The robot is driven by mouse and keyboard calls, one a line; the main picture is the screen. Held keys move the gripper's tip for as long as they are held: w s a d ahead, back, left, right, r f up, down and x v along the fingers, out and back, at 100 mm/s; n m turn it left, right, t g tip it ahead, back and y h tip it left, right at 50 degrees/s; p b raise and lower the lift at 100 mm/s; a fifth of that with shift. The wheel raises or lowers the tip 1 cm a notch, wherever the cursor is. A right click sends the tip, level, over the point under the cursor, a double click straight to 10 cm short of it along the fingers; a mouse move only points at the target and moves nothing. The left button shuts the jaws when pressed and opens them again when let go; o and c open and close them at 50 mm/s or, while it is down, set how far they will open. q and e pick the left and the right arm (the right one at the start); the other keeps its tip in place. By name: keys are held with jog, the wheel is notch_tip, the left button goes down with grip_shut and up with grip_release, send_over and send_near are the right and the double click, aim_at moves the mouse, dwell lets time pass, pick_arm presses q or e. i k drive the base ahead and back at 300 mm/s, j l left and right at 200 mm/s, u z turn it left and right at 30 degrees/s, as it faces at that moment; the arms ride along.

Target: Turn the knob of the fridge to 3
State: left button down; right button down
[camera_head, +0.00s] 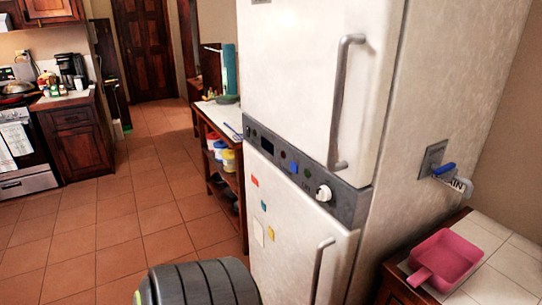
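The white fridge (310,65) stands in the middle of the head view, slightly tilted in the picture. A dark grey control panel (346,203) runs across it between the upper and lower doors. A round white knob (324,193) sits toward the right end of this panel. The marks around the knob are too small to read, so I cannot tell its setting. The upper door has a long grey handle (342,105) and the lower door has a shorter one (320,268). Both doors look shut. Neither of my grippers shows in this view.
A low tiled counter (513,262) with a pink pan-shaped dish (446,260) stands right of the fridge. A blue-handled valve (446,170) sticks out from the fridge's right side. A wooden shelf (220,122) stands to its left. The tiled floor (110,215) on the left is clear.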

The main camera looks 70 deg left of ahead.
aim_at(324, 194)
jog(key=u, duration=2.05)
